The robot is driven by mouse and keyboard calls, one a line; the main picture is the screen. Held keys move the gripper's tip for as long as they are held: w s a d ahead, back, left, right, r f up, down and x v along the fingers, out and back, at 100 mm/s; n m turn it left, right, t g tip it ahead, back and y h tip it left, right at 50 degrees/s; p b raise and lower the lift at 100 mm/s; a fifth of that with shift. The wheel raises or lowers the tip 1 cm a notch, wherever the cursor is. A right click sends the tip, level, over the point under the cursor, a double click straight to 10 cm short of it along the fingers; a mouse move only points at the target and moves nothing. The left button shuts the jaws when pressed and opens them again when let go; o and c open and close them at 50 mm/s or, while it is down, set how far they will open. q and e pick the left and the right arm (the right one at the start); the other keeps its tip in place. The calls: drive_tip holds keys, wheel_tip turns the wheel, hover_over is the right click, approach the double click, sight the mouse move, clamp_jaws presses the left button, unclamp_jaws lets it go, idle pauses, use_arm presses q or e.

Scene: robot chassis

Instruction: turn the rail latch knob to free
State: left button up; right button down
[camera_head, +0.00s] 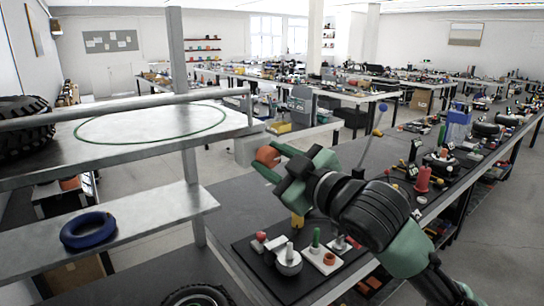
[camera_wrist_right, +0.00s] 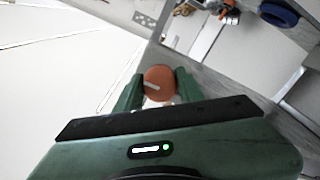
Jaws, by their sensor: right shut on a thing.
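The rail latch knob (camera_head: 267,156) is an orange-red round knob on a pale block (camera_head: 246,148) at the right end of the shelf rail. My right gripper (camera_head: 275,161) is shut on the knob, coming in from the right. In the right wrist view the knob (camera_wrist_right: 160,84) sits between the two green fingers (camera_wrist_right: 158,92), and a pale line crosses its face at a slight slant. The metal rail (camera_head: 140,104) runs along the front of the upper shelf. My left gripper is not in view.
The upper shelf (camera_head: 170,130) carries a green ring outline and a black tyre (camera_head: 22,125). A blue ring (camera_head: 88,230) lies on the lower shelf. A dark board with pegs and knobs (camera_head: 290,270) lies on the bench below my right arm.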

idle(0.3)
drive_tip(key=c, duration=0.9)
unclamp_jaws()
drive_tip(key=shift+s+d+f, duration=0.1)
drive_tip(key=shift+s+d, duration=0.1)
drive_tip(key=b+v, duration=0.2)
drive_tip(key=v, duration=0.5)
drive_tip(key=shift+s+b, duration=0.15)
drive_tip(key=shift+b, duration=0.25)
